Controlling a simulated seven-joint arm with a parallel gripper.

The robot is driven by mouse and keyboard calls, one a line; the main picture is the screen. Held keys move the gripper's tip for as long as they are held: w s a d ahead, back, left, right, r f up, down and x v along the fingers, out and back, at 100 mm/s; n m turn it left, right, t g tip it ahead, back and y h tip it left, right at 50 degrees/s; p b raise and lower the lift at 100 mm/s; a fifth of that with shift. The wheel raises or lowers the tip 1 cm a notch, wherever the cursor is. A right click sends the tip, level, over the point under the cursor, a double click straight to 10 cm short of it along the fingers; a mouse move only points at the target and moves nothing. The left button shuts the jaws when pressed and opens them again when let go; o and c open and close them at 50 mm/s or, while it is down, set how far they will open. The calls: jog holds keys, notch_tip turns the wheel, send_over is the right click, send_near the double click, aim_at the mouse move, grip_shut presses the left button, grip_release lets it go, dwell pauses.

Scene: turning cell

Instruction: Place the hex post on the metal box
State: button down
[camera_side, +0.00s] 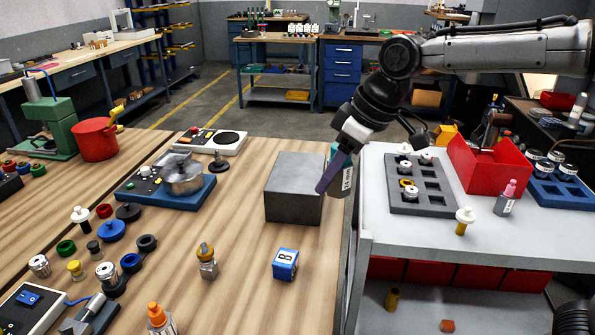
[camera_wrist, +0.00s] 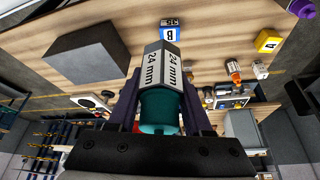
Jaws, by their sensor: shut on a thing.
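The metal box (camera_side: 294,200) is a plain grey block on the wooden table, near its right edge. In the wrist view the box (camera_wrist: 82,55) lies left of my fingers. The hex post (camera_side: 347,180) has a grey six-sided part marked "24 mm" and a teal part. My gripper (camera_side: 329,181), with purple fingers, is shut on the post. In the side view the post hangs just right of the box, partly hidden by a finger. The wrist view shows the post (camera_wrist: 166,72) between both fingers (camera_wrist: 161,88), its grey end pointing away from the palm. Nothing lies on the box top.
A blue block marked B (camera_side: 286,264) and a brass-topped fitting (camera_side: 207,261) stand in front of the box. A blue-based device (camera_side: 168,187) is to its left. A grey cart (camera_side: 400,236) with a dark tray (camera_side: 437,203) and red bin (camera_side: 490,172) adjoins on the right.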

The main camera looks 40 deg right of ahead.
jog(key=w+d+m+h, duration=0.1)
jog(key=w+d+m, duration=0.2)
jog(key=w+d, duration=0.5)
send_near(296, 179)
jog(key=shift+w+a+f+t, duration=0.3)
jog(key=shift+w+f, duration=0.45)
jog(key=shift+w, duration=0.05)
jog(key=shift+w+f, duration=0.2)
jog(key=shift+f, duration=1.55)
jog(key=shift+f, duration=0.15)
jog(key=shift+c, duration=1.6)
grip_release()
jog(key=shift+s+f, duration=0.1)
jog(key=shift+f, duration=0.15)
jog(key=v, duration=1.2)
jog(key=shift+r, duration=0.25)
